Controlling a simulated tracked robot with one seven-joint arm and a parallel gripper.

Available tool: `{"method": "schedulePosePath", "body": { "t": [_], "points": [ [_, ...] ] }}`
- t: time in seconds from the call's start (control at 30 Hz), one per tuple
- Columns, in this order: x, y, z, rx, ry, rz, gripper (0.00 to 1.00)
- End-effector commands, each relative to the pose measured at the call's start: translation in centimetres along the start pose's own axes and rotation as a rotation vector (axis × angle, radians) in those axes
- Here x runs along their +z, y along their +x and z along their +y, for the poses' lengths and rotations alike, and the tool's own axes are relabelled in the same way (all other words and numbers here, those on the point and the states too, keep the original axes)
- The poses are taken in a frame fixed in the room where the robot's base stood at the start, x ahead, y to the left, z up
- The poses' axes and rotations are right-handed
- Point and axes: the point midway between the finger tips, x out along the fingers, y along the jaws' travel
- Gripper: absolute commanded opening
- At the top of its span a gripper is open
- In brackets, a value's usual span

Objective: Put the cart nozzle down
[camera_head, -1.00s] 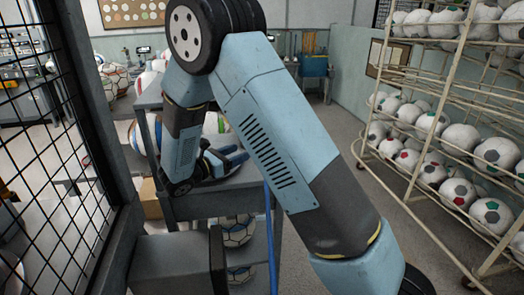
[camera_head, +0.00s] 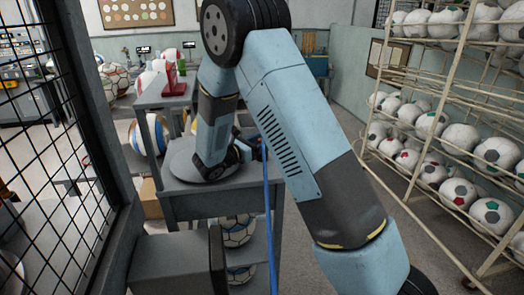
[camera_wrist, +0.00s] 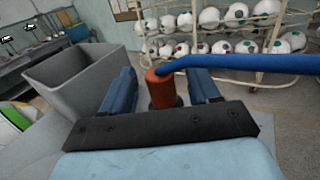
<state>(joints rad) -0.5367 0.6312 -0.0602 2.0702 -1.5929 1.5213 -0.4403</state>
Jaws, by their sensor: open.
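In the wrist view the cart nozzle (camera_wrist: 165,88) is an orange-red upright piece with a blue hose (camera_wrist: 250,62) bending off its top to the right. It stands between the two blue fingers of my gripper (camera_wrist: 161,80), which are open, with a gap visible on the left. Its lower end is hidden by the gripper body. In the head view my gripper (camera_head: 252,149) is mostly hidden behind my arm, over the right side of the grey cart (camera_head: 190,206). The blue hose (camera_head: 268,205) hangs down past the cart's front. The nozzle cannot be made out there.
A grey open-topped bin (camera_wrist: 75,78) is left of my gripper in the wrist view. A round grey plate (camera_head: 182,170) lies on the cart top. A red stand (camera_head: 172,76) is behind. A ball rack (camera_head: 412,175) fills the right, a mesh fence (camera_head: 60,140) the left.

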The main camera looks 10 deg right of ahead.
Motion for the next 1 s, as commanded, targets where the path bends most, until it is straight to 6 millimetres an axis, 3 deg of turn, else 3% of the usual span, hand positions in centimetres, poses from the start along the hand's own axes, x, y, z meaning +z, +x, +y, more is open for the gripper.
{"method": "schedulePosePath", "body": {
  "t": [0.2,0.43,1.0],
  "points": [
    [0.1,2.6,0.0,-0.001,0.000,0.000,0.61],
    [0.1,2.8,0.1,0.000,0.000,0.000,0.61],
    [0.1,2.8,0.1,0.000,0.000,0.000,0.06]
  ]
}}
